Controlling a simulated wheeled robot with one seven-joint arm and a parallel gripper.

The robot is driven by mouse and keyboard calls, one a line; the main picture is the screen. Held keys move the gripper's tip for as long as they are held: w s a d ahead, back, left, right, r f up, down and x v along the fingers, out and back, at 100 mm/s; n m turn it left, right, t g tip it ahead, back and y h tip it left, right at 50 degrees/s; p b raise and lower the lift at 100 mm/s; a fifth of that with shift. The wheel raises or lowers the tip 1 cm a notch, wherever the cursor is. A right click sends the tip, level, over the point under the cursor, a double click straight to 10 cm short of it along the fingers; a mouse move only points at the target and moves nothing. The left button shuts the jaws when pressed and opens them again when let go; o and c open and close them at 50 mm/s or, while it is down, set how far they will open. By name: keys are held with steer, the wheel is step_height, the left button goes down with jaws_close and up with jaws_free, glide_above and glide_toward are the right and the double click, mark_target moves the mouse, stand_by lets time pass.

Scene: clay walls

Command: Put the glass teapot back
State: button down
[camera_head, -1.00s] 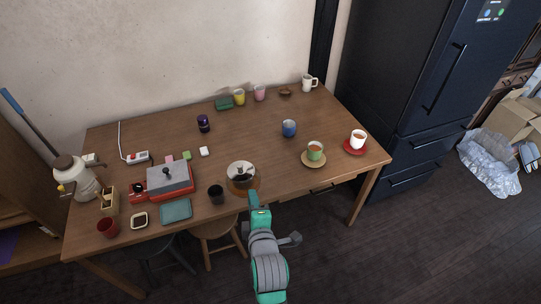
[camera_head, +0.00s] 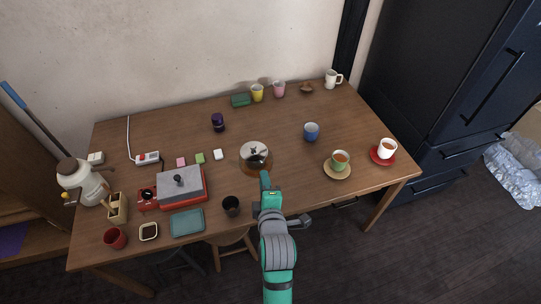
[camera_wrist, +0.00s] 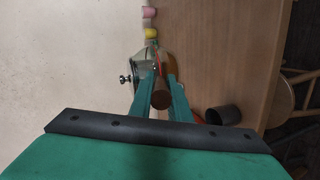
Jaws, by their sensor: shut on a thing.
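The glass teapot (camera_head: 254,148) has a pale lid with a dark knob and a brownish lower part. It is at the middle front of the wooden table in the head view. In the wrist view its glass side (camera_wrist: 146,65) shows just past my fingers. My gripper (camera_head: 265,178) reaches in from the table's front edge. In the wrist view my gripper (camera_wrist: 160,88) is shut on the teapot's brown handle (camera_wrist: 161,94). I cannot tell whether the teapot's base touches the table.
A black cup (camera_head: 231,206) stands close by at front left. A blue cup (camera_head: 311,131), a green cup (camera_head: 340,160) on a saucer and a white cup (camera_head: 387,148) on a red saucer stand right. A red-grey box (camera_head: 181,187) is left. The table's middle (camera_head: 270,125) is clear.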

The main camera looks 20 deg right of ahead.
steer(key=shift+w+d+f, duration=1.5)
steer(key=shift+w+f, duration=0.4)
steer(key=shift+f, duration=0.25)
steer(key=shift+w+d+f, duration=1.45)
steer(key=shift+w+f, duration=0.5)
steer(key=shift+f, duration=0.15)
steer(key=shift+w+d+f, duration=1.5)
steer(key=shift+w+f, duration=0.4)
steer(key=shift+f, duration=0.25)
steer(key=shift+f, duration=0.15)
steer(key=c, duration=1.7)
jaws_free()
steer(key=shift+o, duration=0.2)
